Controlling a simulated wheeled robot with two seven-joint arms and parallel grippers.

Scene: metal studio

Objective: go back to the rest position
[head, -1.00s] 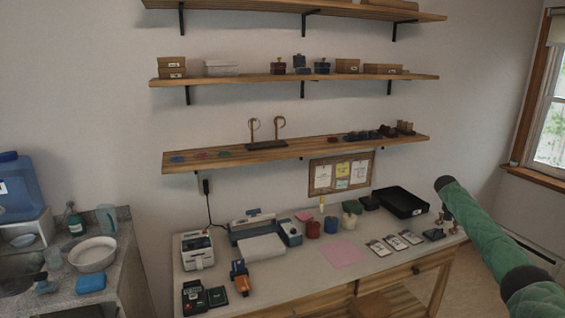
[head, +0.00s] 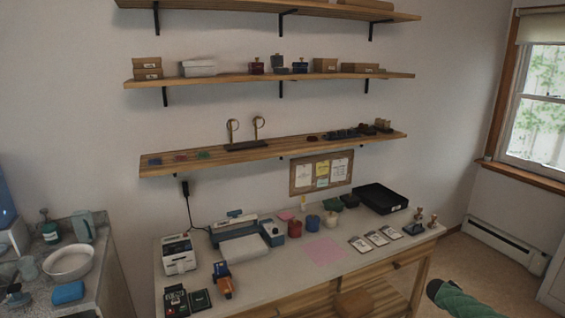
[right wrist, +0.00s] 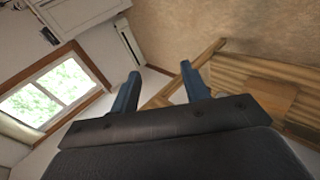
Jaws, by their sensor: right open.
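My right gripper (right wrist: 158,92) shows in the right wrist view with its two blue fingers apart and nothing between them. Behind it are the floor, a window and part of a wooden bench. In the head view only a green-sleeved part of my right arm shows at the bottom right, beside the desk (head: 278,285); the right gripper itself is out of that view. My left gripper is in neither view.
The desk carries a label printer (head: 179,254), a laminator (head: 240,240), cups and a black tray (head: 381,198). Wall shelves (head: 270,79) hang above it. A sink counter (head: 95,285) stands at the left. The floor (head: 490,262) right of the desk looks clear.

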